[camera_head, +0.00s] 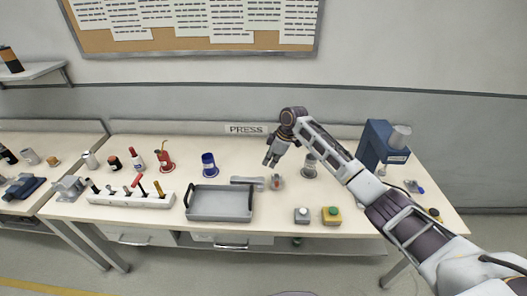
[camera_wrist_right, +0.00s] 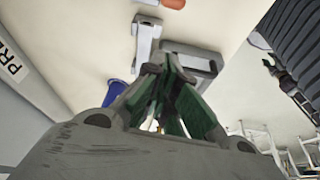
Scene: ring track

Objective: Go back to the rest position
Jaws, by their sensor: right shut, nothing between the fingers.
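My right arm comes in from the right in the head view and reaches over the workbench (camera_head: 270,163). My right gripper (camera_head: 270,162) is shut and empty, held above the bench below the PRESS sign. In the right wrist view its green-padded fingers (camera_wrist_right: 166,88) come together with nothing visible between them. My left gripper does not show in either view.
The air above the bench's left is clear.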

